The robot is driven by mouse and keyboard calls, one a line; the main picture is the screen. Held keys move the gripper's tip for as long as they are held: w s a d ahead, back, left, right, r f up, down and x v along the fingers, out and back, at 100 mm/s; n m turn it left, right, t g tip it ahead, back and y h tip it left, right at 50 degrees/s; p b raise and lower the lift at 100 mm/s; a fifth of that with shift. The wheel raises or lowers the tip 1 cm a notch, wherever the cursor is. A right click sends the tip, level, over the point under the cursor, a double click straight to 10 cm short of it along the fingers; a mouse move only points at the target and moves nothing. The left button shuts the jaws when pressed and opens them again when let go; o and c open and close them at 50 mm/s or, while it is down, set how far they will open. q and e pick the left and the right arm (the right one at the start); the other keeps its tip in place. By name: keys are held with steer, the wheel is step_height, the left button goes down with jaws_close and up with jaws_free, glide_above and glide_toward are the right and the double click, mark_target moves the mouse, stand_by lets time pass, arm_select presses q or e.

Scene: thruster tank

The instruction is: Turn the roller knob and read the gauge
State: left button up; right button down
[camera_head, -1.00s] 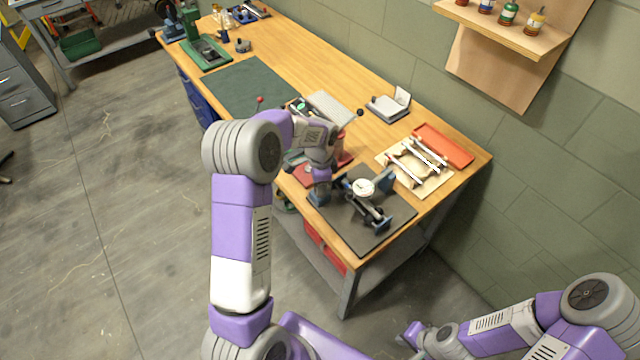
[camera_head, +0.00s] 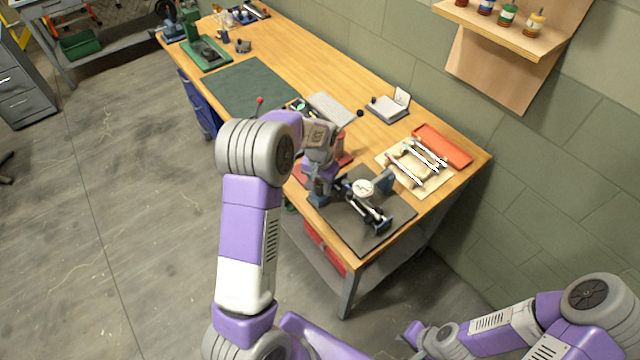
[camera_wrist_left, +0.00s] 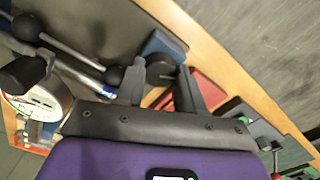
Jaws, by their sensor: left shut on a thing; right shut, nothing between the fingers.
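The gauge (camera_head: 363,187) is a white round dial on a metal bench fixture (camera_head: 370,212) on a dark mat; its reading is too small to tell. In the left wrist view the gauge (camera_wrist_left: 38,103) shows at a steep angle at the left edge, face unreadable. My left gripper (camera_head: 324,188) is at the fixture's left end, its fingers largely hidden by the wrist. In the left wrist view my left gripper (camera_wrist_left: 160,88) is shut on the dark roller knob (camera_wrist_left: 160,70), which sits beside a blue block (camera_wrist_left: 162,45). My right gripper (camera_head: 411,333) is shut and empty, low, off the table.
A wooden board with white rods (camera_head: 408,172) and an orange tray (camera_head: 443,146) lie right of the fixture. A scale-like box (camera_head: 388,108) and a green mat (camera_head: 250,88) are further back.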

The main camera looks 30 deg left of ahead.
mark_target(321, 187)
arm_select(q)
steer(key=n+p, duration=0.1)
steer(key=n, duration=0.4)
steer(key=shift+r+n, duration=0.1)
steer(key=shift+n, duration=0.2)
steer(key=n+p, duration=0.1)
steer(key=n, duration=0.4)
steer(key=shift+n, duration=0.3)
steer(key=o, duration=1)
steer(key=shift+o, duration=0.2)
step_height(321, 187, up, 8)
steer(key=shift+f+p, duration=0.25)
steer(key=shift+p, duration=0.25)
steer(key=shift+w, duration=0.1)
